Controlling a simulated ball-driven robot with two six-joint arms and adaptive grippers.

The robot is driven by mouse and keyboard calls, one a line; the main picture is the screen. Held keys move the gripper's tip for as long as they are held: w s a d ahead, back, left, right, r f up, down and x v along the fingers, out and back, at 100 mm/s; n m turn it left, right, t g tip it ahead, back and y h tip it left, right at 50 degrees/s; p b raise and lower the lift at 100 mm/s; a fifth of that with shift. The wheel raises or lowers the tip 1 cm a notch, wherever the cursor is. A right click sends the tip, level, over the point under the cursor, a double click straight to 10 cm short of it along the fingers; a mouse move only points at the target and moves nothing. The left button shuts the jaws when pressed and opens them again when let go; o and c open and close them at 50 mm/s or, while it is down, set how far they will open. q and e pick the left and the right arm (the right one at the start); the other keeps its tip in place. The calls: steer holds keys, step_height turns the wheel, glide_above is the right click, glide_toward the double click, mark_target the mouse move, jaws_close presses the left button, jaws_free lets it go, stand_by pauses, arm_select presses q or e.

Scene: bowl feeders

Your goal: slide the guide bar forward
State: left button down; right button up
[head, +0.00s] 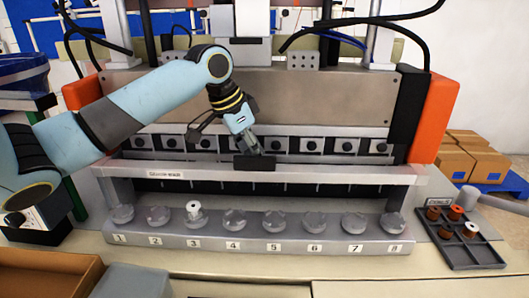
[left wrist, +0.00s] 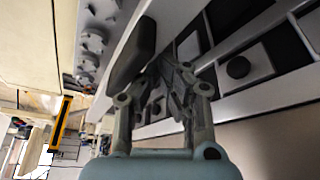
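The guide bar (head: 310,174) is a long grey bar across the front of the machine, above the row of bowls. A black handle (head: 254,163) stands at its middle; the handle also shows in the left wrist view (left wrist: 133,52). My left gripper (head: 257,148) points down at the handle from above and behind. In the left wrist view the fingers (left wrist: 170,72) come together right beside the handle, with no clear gap between them. Whether they touch the handle I cannot tell. My right gripper is not in view.
Several numbered bowls stand on a ledge in front of the bar; bowl 3 holds a white spool (head: 193,209). A dark tray (head: 472,255) with orange and white spools lies at right. Orange posts (head: 434,110) flank the machine. A brown box (head: 45,272) is front left.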

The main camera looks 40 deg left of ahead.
mark_target(251, 157)
arm_select(q)
steer(key=shift+s+d+f, duration=0.1)
steer(key=shift+s+d, duration=0.65)
steer(key=shift+s, duration=0.2)
steer(key=shift+s+d+f, duration=0.1)
steer(key=shift+s+d, duration=0.6)
steer(key=shift+s, duration=0.25)
steer(key=shift+w+a, duration=0.25)
steer(key=shift+w, duration=0.05)
steer(key=shift+w+a+r, duration=0.1)
steer(key=shift+w+r, duration=0.05)
steer(key=shift+r, duration=4.5)
steer(key=shift+f, duration=0.1)
